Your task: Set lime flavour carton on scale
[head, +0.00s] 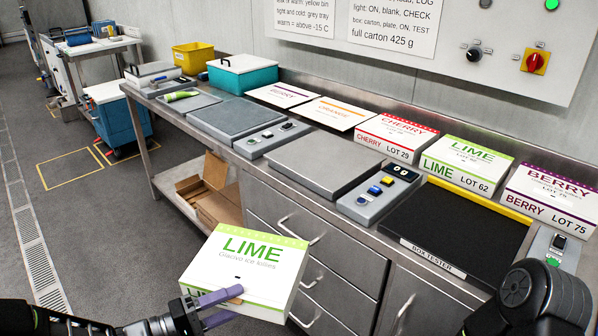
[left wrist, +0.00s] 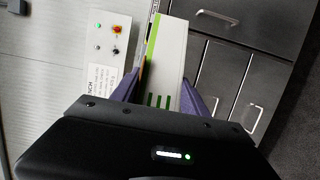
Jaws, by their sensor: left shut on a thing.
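The lime carton (head: 246,268), white with green lettering and a green edge, is held in my left gripper (head: 220,299) in front of the bench drawers, below the bench top. The gripper's purple fingers are shut on its near lower side. The carton (left wrist: 168,62) also shows between the fingers in the left wrist view. The scale (head: 322,163) is a bare grey metal plate on the bench, with a control unit (head: 379,195) with a display and buttons to its right. My right gripper is not in view.
On the bench, another plate (head: 231,117) stands left of the scale, and a black box tester (head: 456,232) stands to its right. Cherry (head: 397,134), lime (head: 467,163) and berry (head: 551,190) cartons line the back. My dark arm part covers the bottom right.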

